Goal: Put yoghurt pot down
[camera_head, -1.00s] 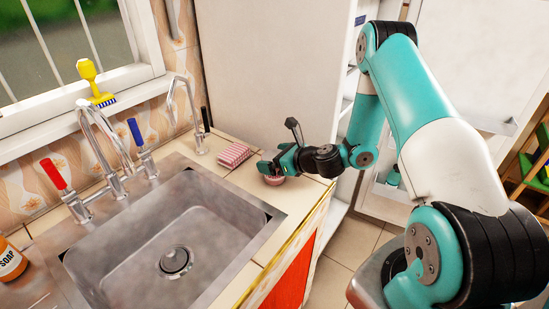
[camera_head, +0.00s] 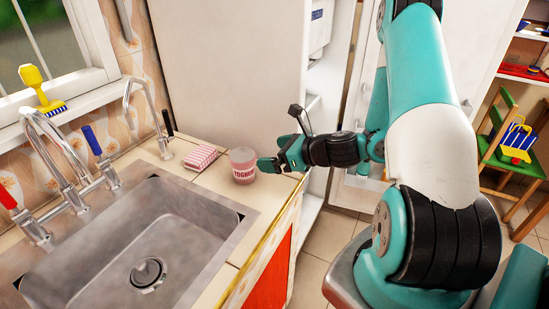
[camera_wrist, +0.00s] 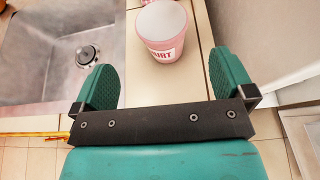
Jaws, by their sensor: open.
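The yoghurt pot (camera_head: 243,166) is pink with a pale top and lettering on its side. It stands upright on the tiled counter (camera_head: 222,184), between the sink and the tall white cabinet. In the wrist view the pot (camera_wrist: 163,30) stands ahead of my fingers, between their lines and apart from both. My gripper (camera_head: 273,163) is open and empty, just to the right of the pot in the head view. In the wrist view the two green fingers of my gripper (camera_wrist: 164,80) are spread wide with bare counter between them.
A pink striped cloth or sponge (camera_head: 201,158) lies just left of the pot. The metal sink (camera_head: 140,240) and its taps (camera_head: 78,165) are to the left. A tall white cabinet (camera_head: 235,70) stands close behind. The counter's front edge lies under my gripper.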

